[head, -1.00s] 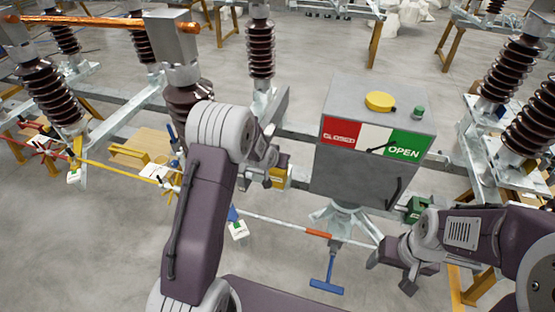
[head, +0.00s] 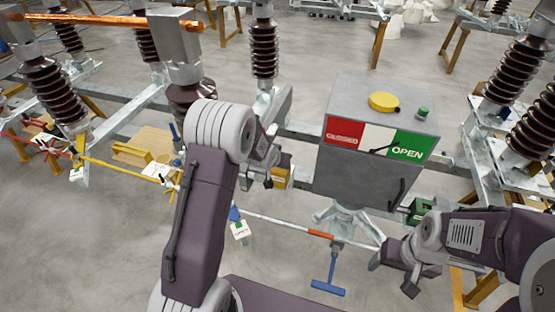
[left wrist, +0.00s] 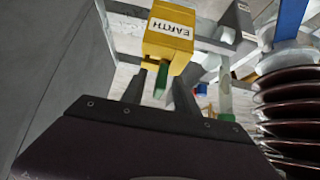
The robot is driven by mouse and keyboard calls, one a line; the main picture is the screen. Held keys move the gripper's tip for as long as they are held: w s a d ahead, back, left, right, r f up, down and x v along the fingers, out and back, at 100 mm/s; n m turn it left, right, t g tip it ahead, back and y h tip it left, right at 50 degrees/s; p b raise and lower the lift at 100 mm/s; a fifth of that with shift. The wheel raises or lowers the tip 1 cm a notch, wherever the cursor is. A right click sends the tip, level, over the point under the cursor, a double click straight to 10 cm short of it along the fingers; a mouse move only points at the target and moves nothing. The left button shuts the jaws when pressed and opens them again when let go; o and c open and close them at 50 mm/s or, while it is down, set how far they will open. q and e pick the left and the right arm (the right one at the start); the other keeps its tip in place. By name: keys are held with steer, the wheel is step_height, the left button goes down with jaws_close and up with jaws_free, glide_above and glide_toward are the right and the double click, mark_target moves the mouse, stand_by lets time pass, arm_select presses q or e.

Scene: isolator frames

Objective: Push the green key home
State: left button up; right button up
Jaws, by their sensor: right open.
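The green key (left wrist: 161,80) sticks out of the near end of a yellow box (left wrist: 168,40) labelled EARTH in the left wrist view. My left gripper (left wrist: 160,92) is open, with one dark finger on each side of the key and a gap visible on both sides. In the head view the yellow box (head: 281,178) is beside the grey cabinet, and my left gripper (head: 268,165) is close to it; the key is hidden there. My right gripper (head: 393,276) is open and empty at the lower right, apart from the box.
The grey cabinet (head: 352,180) with CLOSED and OPEN labels stands just right of the yellow box. A green box (head: 420,209) is on its right side. A long rod (head: 285,221) runs below. Brown insulators (head: 263,50) stand behind and at both sides.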

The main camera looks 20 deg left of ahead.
arm_select(q)
steer(key=v, duration=0.8)
steer(key=shift+b, duration=0.3)
steer(key=s+d+f+g+b, duration=0.1)
steer(key=s+f+g, duration=0.2)
steer(key=s, duration=0.9)
steer(key=s+d+f+g+b, duration=0.1)
steer(key=s+f+g, duration=0.3)
steer(key=s, duration=0.7)
steer(key=shift+s+b, duration=0.35)
steer(key=shift+b, duration=0.25)
